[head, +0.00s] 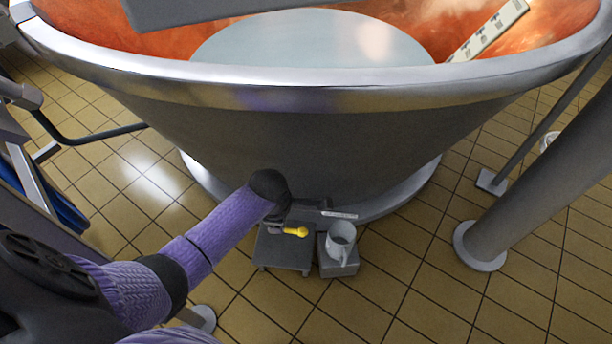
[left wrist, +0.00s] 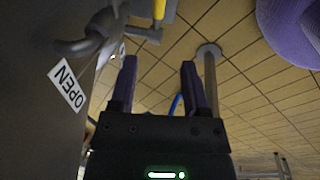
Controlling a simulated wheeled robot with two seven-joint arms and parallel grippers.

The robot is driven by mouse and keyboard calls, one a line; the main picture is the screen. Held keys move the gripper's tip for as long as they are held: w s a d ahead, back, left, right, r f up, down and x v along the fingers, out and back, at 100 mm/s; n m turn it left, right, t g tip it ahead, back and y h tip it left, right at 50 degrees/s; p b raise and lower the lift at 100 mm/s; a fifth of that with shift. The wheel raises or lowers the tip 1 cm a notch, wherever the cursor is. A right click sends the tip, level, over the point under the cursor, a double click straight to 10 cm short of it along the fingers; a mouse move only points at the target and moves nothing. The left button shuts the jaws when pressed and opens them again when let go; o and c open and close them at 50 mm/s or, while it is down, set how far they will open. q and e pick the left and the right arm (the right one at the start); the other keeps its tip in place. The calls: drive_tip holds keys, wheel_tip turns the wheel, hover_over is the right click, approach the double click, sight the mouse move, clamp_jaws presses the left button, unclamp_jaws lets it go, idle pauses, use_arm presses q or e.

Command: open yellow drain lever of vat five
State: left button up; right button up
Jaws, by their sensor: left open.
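The yellow drain lever (head: 295,231) sticks out at the foot of the large vat (head: 300,140). It also shows in the left wrist view (left wrist: 157,12), at the top edge, beyond my fingertips and partly cut off. My left arm reaches down to the vat's lower front. My left gripper (left wrist: 158,75) is open and its fingers are apart with nothing between them. In the head view the gripper is small and partly hidden by my wrist, just above and left of the lever. A white OPEN label (left wrist: 66,84) is on the vat side. My right gripper is not visible.
A grey jug (head: 341,238) stands on a small block right of the lever. A low grey stand (head: 285,255) is below the lever. A thick grey post (head: 540,190) stands at right. A dark pipe (left wrist: 88,40) is near the left finger. Tiled floor in front is clear.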

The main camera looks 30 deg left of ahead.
sight(286, 230)
use_arm(q)
drive_tip(key=f+b, duration=0.2)
drive_tip(key=f, duration=0.1)
drive_tip(key=w+f+b, duration=0.1)
drive_tip(key=f+b, duration=0.5)
drive_tip(key=f, duration=0.1)
drive_tip(key=shift+w+a, duration=0.35)
drive_tip(key=shift+w, duration=0.05)
drive_tip(key=shift+w+f+b, duration=0.1)
drive_tip(key=shift+b, duration=0.35)
drive_tip(key=shift+w, duration=0.1)
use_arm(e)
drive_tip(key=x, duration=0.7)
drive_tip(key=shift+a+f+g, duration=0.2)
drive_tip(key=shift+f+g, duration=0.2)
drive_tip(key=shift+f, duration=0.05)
use_arm(q)
clamp_jaws()
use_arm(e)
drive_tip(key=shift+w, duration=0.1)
